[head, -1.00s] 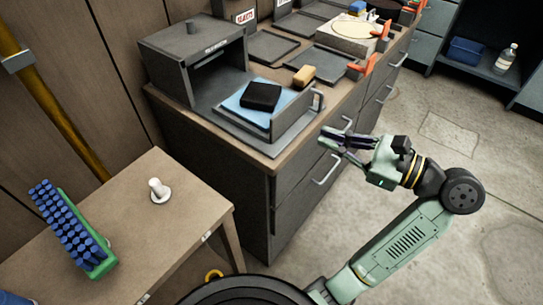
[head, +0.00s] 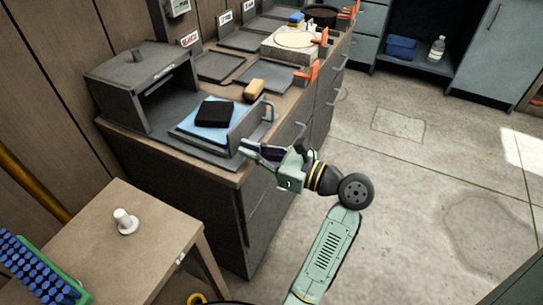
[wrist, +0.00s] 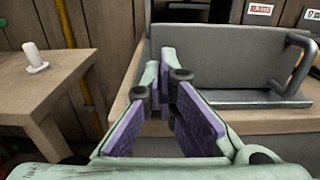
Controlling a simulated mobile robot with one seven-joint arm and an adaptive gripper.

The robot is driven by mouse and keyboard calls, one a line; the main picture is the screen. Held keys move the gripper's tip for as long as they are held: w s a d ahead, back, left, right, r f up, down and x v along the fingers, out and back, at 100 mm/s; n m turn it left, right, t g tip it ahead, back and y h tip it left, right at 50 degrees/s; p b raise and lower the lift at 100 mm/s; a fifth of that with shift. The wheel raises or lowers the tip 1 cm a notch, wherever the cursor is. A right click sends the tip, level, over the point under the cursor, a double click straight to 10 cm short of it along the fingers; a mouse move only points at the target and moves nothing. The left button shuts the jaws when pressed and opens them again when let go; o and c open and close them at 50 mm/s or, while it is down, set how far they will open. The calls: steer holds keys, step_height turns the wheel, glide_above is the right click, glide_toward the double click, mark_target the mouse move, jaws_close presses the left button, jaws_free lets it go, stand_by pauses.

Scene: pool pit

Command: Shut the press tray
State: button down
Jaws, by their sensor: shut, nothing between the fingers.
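The press (head: 145,85) is a dark grey box with an open front on the counter. Its tray (head: 247,127) sticks out of it to the right, open, with a blue sheet (head: 188,123) and a black block (head: 214,112) on it. The tray's upright front panel (wrist: 215,50) and its grey bar handle (wrist: 300,55) show large in the wrist view; the handle also shows in the head view (head: 270,112). My gripper (head: 248,148) is shut and empty. It is just outside the front panel, near its lower, nearer end. I cannot tell if it touches.
Flat trays (head: 218,66) and orange clamps (head: 306,73) stand farther along. A low wooden table (head: 150,240) with a white peg (head: 124,220) is at the left. The floor at right is clear.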

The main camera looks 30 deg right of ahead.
mark_target(233, 145)
steer(key=shift+x, duration=0.8)
steer(key=p+x, duration=0.3)
steer(key=x, duration=0.1)
steer(key=shift+a+r, duration=0.15)
steer(key=shift+r, duration=0.05)
steer(key=shift+w+a+f, duration=0.2)
steer(key=shift+w, duration=0.1)
steer(key=shift+d, duration=0.1)
